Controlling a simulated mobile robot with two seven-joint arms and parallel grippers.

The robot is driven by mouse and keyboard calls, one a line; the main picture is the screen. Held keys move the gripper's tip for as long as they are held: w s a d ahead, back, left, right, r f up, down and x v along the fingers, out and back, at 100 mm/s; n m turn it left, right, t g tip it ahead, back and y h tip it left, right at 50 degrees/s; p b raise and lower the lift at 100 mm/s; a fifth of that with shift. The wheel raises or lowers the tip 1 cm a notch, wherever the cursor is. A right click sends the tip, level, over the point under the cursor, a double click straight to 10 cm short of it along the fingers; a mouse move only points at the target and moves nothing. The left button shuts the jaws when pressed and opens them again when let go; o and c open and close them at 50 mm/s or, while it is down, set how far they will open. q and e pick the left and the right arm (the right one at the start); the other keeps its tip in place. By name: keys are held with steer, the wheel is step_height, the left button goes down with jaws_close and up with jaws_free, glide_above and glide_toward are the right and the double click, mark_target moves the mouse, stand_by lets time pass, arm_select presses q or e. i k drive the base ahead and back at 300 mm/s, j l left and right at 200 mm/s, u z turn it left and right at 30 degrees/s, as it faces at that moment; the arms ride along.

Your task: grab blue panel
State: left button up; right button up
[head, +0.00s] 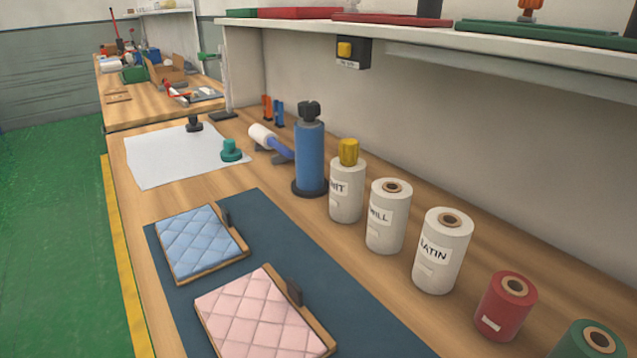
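The blue panel (199,243) is a light-blue quilted square on a wooden board with a dark clip at its right edge. It lies flat at the left part of a dark blue mat (335,305) on the wooden workbench. A similar pink quilted panel (260,318) lies nearer on the same mat, a small gap away from the blue one. Neither of my grippers shows in the head view.
White labelled rolls (385,217), a red roll (505,306) and a blue cylinder (310,155) stand along the bench's back. A white sheet (165,160) with a teal knob (231,150) lies beyond the mat. A shelf (400,32) overhangs the back. Green floor (55,230) is clear at left.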

mark_target(196, 244)
steer(key=i+j, duration=0.55)
steer(key=j, duration=0.15)
steer(key=i+j, duration=0.55)
steer(key=j, duration=0.15)
